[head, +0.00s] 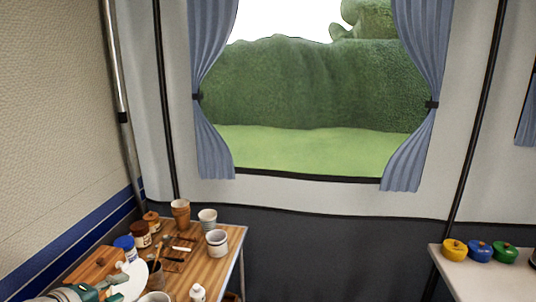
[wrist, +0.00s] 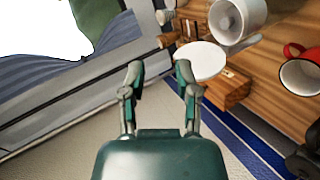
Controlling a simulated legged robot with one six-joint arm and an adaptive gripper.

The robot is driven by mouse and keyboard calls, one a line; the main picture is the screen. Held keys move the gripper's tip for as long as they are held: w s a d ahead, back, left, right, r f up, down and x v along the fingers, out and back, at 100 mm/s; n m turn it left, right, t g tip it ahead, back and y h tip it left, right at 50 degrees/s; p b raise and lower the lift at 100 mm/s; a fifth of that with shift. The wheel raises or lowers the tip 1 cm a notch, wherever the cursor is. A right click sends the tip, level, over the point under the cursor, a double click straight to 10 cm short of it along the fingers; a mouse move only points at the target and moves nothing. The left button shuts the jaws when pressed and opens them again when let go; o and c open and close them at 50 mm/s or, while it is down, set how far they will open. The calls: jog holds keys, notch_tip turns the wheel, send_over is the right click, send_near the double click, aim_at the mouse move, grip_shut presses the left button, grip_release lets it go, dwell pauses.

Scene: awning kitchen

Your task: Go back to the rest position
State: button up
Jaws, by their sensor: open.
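My gripper (wrist: 158,72) is open in the wrist view, its two green-and-grey fingers apart with nothing held between them. In the head view, part of my gripper (head: 108,286) shows at the bottom left corner, over the near left side of the wooden table (head: 228,240). A white round disc (wrist: 201,61) appears just beyond the right fingertip in the wrist view; I cannot tell how far apart they are. It also shows beside my gripper in the head view.
The table holds a wooden box (head: 95,265), stacked cups (head: 181,213), a white pot (head: 217,243) and several jars. The wrist view also shows a red mug (wrist: 301,72). A pale table (head: 470,282) at right bears yellow, blue and green pots. Between the tables is a gap.

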jog(key=w+d+r+m+t+y, duration=0.4)
jog(key=w+d+r+y, duration=0.6)
jog(key=d+r, duration=0.5)
jog(key=s+d+f+m+g+h, duration=0.2)
jog(key=s+d+f, duration=0.4)
jog(key=d, duration=0.3)
jog(key=s+d+f+m+g+h, duration=0.2)
jog(key=s+d+f+m+g, duration=0.2)
jog(key=d, duration=0.5)
jog(key=s+d+f+m+g+h, duration=0.2)
jog(key=s+d+f+g, duration=0.2)
jog(key=s+d+f, duration=0.4)
jog(key=s+d, duration=0.2)
jog(key=shift+s+f+m, duration=0.3)
jog(key=shift+f+m, duration=0.05)
jog(key=shift+m, duration=0.05)
